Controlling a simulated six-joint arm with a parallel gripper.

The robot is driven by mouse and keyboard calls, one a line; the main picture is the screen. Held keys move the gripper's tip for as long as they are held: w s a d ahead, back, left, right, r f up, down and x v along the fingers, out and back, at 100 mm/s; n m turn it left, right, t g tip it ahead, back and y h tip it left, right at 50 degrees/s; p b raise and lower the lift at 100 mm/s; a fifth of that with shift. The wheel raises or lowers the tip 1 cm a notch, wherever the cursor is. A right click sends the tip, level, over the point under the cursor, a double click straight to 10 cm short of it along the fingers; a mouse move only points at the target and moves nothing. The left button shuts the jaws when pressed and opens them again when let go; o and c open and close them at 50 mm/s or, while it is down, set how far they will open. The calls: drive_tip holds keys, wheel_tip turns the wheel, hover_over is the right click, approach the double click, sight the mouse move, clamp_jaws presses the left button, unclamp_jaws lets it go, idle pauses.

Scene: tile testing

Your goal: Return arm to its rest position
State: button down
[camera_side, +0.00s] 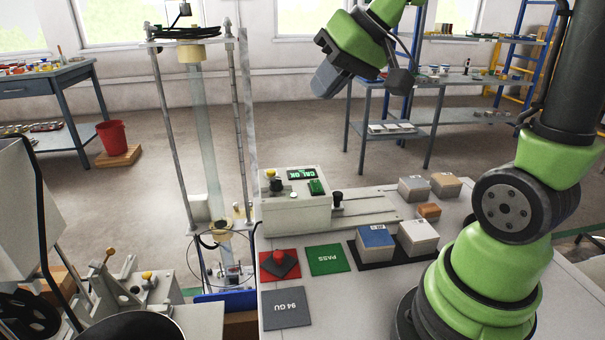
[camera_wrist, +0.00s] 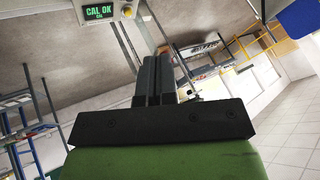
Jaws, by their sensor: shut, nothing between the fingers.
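My gripper (camera_wrist: 158,62) shows in the wrist view with its two dark fingers together and nothing between them. In the side view my gripper (camera_side: 326,82) hangs in the air above and behind the work table, at the upper middle, and touches nothing. The green arm reaches up out of the frame from its base at the right of the table. The wrist view is tilted.
The tester box (camera_side: 294,200) on the white table (camera_side: 420,305) reads "CAL OK". A tall glass-tube stand (camera_side: 205,130) rises left.

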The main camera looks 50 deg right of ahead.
drive_tip(key=s+a, duration=0.8)
drive_tip(key=s, duration=0.4)
drive_tip(key=shift+s+a, duration=0.3)
drive_tip(key=shift+s, duration=0.1)
drive_tip(key=c, duration=1.8)
unclamp_jaws()
